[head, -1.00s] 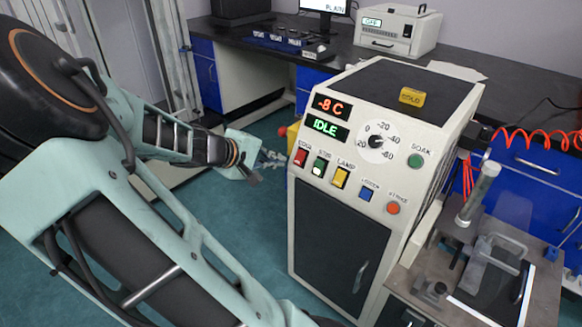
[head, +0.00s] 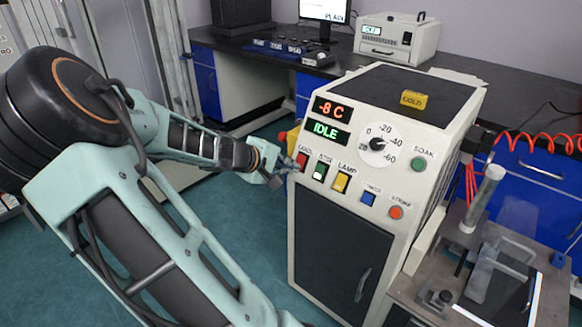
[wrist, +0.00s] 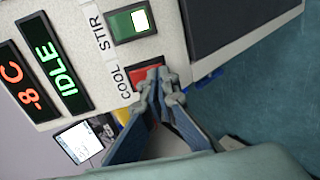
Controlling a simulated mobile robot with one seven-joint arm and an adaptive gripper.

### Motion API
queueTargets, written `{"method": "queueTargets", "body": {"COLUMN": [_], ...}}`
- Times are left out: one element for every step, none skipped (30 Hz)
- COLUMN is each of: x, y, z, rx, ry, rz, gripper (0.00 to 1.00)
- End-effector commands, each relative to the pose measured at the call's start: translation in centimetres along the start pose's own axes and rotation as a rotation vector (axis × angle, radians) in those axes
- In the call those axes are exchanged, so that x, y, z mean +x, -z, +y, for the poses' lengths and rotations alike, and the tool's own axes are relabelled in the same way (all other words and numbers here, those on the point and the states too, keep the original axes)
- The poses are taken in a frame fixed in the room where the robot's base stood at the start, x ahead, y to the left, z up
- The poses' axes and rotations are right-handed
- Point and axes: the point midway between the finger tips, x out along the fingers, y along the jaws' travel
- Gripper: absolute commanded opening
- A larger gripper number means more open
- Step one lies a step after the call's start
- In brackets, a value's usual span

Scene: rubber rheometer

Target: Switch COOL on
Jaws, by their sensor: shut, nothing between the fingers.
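The red COOL switch (head: 301,161) is at the left end of the switch row on the white cabinet's (head: 336,218) sloped panel. In the wrist view the red COOL switch (wrist: 143,78) is partly covered by my fingertips. My gripper (head: 284,175) is shut and empty, its tips (wrist: 158,84) at the switch's edge. I cannot tell whether they touch or press it. The displays above read -8 C (head: 332,109) and IDLE (head: 327,132).
The green STIR switch (wrist: 132,22) is beside COOL; the yellow LAMP switch (head: 341,182) is further right. A dial (head: 377,144) and SOAK button (head: 418,164) are on the same panel. A metal fixture (head: 495,265) stands at the right.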

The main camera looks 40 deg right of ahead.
Motion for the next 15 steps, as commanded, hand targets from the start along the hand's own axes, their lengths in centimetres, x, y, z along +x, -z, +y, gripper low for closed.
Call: {"method": "queueTargets", "body": {"x": [0.38,0.58,0.88,1.09,0.79,0.73,0.73,0.73,0.73,0.72,0.7,0.66,0.62,0.56,0.47], "y": [-0.03,-0.04,-0.04,-0.04,0.0,-0.01,-0.02,-0.03,-0.03,-0.03,-0.03,-0.03,-0.03,-0.02,-0.02], "z": [-0.25,-0.34,-0.48,-0.58,-0.28,-0.23,-0.23,-0.23,-0.23,-0.22,-0.2,-0.15,-0.08,0.0,0.13], "rx": [0.001,0.001,0.001,0.002,0.001,0.001,0.001,0.001,0.001,0.001,0.001,0.001,0.001,0.001,0.001], "ry": [0.0,0.0,0.0,0.0,0.0,0.0,0.0,0.0,0.0,0.0,0.0,0.0,0.0,0.0,0.0], "rz": [-0.001,-0.001,-0.001,-0.001,0.0,0.0,0.0,0.0,-0.001,-0.001,-0.001,-0.001,0.0,0.0,0.0], "gripper": [0.0,0.0,0.0,0.0,0.0,0.0,0.0,0.0,0.0,0.0,0.0,0.0,0.0,0.0,0.0]}}
